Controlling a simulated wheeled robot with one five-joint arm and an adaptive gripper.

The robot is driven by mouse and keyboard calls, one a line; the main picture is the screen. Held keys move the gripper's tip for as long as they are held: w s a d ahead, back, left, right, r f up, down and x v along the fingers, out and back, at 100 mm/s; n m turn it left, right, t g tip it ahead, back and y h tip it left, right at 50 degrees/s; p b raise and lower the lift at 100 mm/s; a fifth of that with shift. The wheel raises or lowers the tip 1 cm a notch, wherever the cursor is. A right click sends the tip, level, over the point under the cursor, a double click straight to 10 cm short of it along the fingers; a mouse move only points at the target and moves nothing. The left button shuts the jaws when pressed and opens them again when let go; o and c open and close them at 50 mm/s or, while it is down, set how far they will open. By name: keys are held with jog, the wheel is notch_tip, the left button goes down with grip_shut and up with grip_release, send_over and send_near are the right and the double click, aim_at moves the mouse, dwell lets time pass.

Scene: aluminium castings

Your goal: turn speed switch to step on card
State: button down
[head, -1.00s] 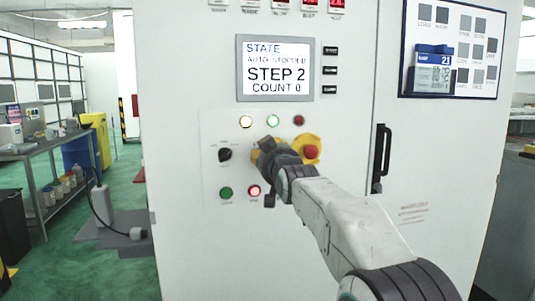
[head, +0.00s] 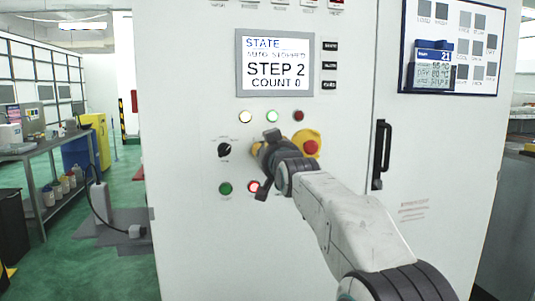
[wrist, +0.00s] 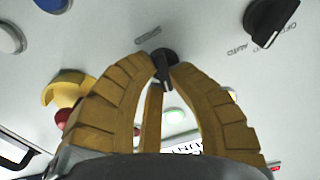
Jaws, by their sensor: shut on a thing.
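The speed switch (wrist: 165,58) is a black knob on the white panel. In the wrist view it sits between the tips of my yellow fingers, its bar pointing down the picture. My gripper (wrist: 163,70) is shut on it. In the head view my gripper (head: 259,150) is against the panel and hides the switch. The display (head: 275,70) reads STATE, AUTO STOPPED, STEP 2, COUNT 0. The card (head: 433,68), with a blue top marked 21, is on the board at the upper right; its small lines are hard to read and I cannot make out a step.
Left of my gripper is another black selector (head: 224,150), marked OFF and AUTO in the wrist view (wrist: 270,20). A red emergency stop (head: 311,147) on yellow is close on the right. Green (head: 225,188) and red (head: 254,187) buttons are below. A black door handle (head: 382,155) stands further right.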

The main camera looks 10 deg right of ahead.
jog(key=m+b, duration=0.1)
jog(key=m, duration=0.5)
jog(key=shift+f, duration=0.15)
dwell(0.4)
jog(key=c, duration=1.1)
grip_release()
jog(key=shift+c, duration=0.2)
jog(key=s, duration=1.2)
jog(key=shift+a, duration=0.1)
